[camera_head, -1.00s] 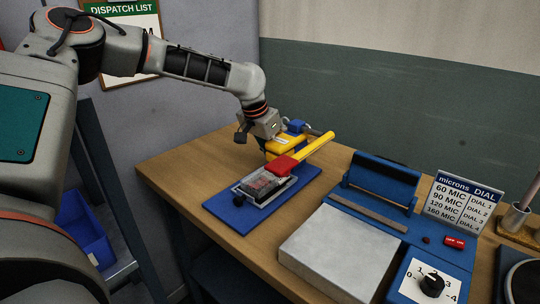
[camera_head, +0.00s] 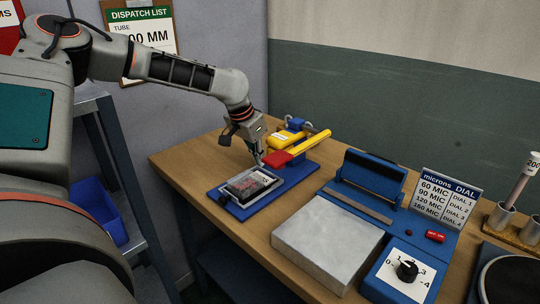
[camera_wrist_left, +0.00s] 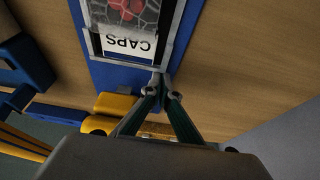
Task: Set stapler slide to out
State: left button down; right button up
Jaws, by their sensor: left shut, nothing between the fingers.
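The stapler stands on a blue base (camera_head: 243,218) at the table's left, with a yellow arm (camera_head: 306,146) and red head (camera_head: 278,159). Its slide is a grey-framed tray (camera_head: 230,196) holding a clear bag with red contents (camera_head: 252,184). The tray lies toward the near left end of the base, out from under the head; the bag's "CAPS" label (camera_wrist_left: 128,43) shows in the left wrist view. My left gripper (camera_head: 258,161) is shut and empty, low behind the tray. In the left wrist view its fingertips (camera_wrist_left: 162,78) meet at the tray's rear edge; I cannot tell if they touch.
A blue sealer (camera_head: 375,175) with a grey plate (camera_head: 327,243) and dial (camera_head: 407,270) stands to the right. A dial sign (camera_head: 450,192) is behind it. A blue bin (camera_head: 98,207) sits on a shelf at left. Bare table lies left of the stapler.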

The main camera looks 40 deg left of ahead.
pick_arm(q)
jog(key=shift+s+d+r, duration=0.1)
jog(key=shift+s+r, duration=0.05)
jog(key=shift+s, duration=0.35)
jog(key=shift+s+r, duration=0.15)
jog(key=shift+s, duration=0.35)
jog(key=shift+s+f+p, duration=0.2)
jog(key=shift+s+p, duration=0.05)
jog(key=shift+p, duration=0.05)
jog(key=shift+s+a+f, duration=0.1)
jog(key=shift+a+f, duration=0.1)
jog(key=shift+f, duration=0.2)
jog(key=shift+r, duration=0.4)
jog(key=v, duration=1.1)
jog(key=shift+r, duration=0.5)
jog(key=shift+d, duration=0.1)
